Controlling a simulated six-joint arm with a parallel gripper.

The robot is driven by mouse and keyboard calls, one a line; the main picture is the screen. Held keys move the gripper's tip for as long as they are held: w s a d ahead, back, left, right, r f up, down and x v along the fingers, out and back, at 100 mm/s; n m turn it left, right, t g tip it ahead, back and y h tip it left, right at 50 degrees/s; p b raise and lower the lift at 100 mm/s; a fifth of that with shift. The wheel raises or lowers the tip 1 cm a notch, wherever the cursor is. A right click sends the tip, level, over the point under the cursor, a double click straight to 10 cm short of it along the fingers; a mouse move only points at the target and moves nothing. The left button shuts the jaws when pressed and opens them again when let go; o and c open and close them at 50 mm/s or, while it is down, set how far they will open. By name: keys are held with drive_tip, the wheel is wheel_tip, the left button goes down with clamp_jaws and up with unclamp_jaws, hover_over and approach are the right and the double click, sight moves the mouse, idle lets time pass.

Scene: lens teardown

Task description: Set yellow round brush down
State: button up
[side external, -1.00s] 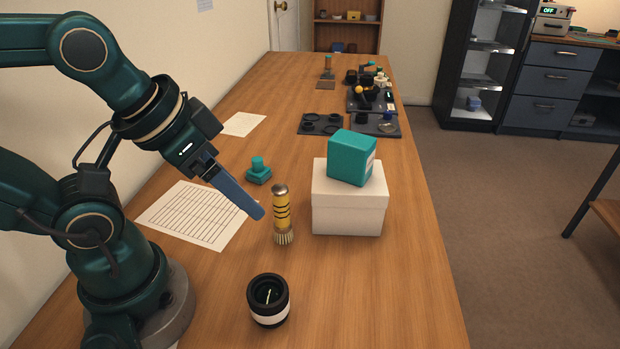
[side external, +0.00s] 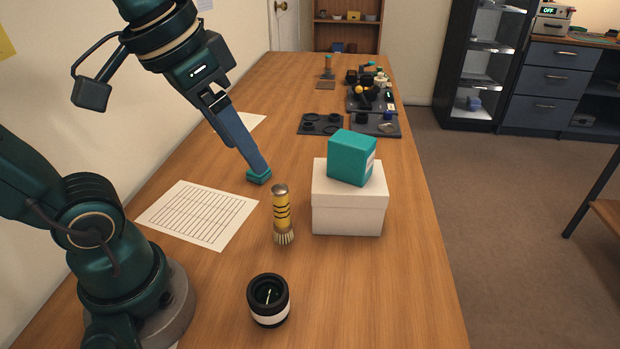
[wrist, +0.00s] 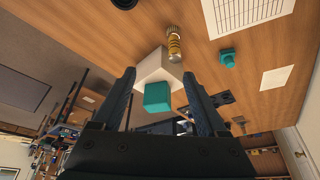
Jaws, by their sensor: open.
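The yellow round brush (side external: 281,212) stands upright on the wooden table, bristles down, with dark bands and a metal cap on top. It stands just left of the white box in the side view. In the wrist view the brush (wrist: 174,44) shows above the white box, outside the jaws. My gripper (side external: 258,170) is open and empty, above and behind the brush, apart from it. In the side view its fingers partly hide a teal knobbed piece (side external: 259,179). In the wrist view the two fingers (wrist: 160,82) are spread wide.
A white box (side external: 348,211) with a teal box (side external: 351,158) on top stands right of the brush. A black lens barrel (side external: 268,300) stands in front. A lined sheet (side external: 198,214) lies at left. Dark trays (side external: 321,124) with parts lie farther back. The front right table is clear.

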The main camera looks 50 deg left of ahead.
sight(282, 222)
drive_tip(key=shift+w+a+f+g, duration=0.65)
drive_tip(key=shift+w+a+g, duration=1.4)
drive_tip(key=shift+w, duration=1.75)
wheel_tip(282, 222, down, 20)
drive_tip(key=shift+d+r, duration=0.15)
drive_tip(key=shift+r, duration=0.1)
clamp_jaws()
